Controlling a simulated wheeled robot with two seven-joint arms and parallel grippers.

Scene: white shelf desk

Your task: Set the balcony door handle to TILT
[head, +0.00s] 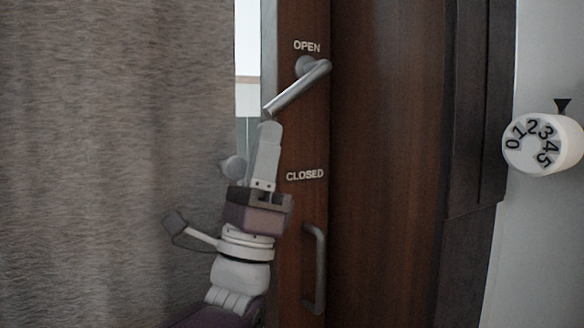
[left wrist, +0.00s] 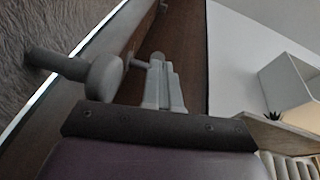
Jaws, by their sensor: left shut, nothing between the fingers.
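The balcony door handle (head: 297,88) is a silver lever on the brown door frame. It slants from its pivot at upper right to its free end at lower left. The OPEN label (head: 307,46) is above it and the CLOSED label (head: 305,174) below; no TILT label shows. My left gripper (head: 268,127) is shut and empty, pointing up just below the lever's free end; whether they touch I cannot tell. Its closed fingers also show in the left wrist view (left wrist: 160,68). My right gripper is not in view.
A round grey knob (head: 233,167) is left of my fingers; a similar grey part is close in the left wrist view (left wrist: 104,77). A vertical pull bar (head: 319,268) is lower on the door. A curtain (head: 110,150) hangs left; a white numbered dial (head: 537,144) is at right.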

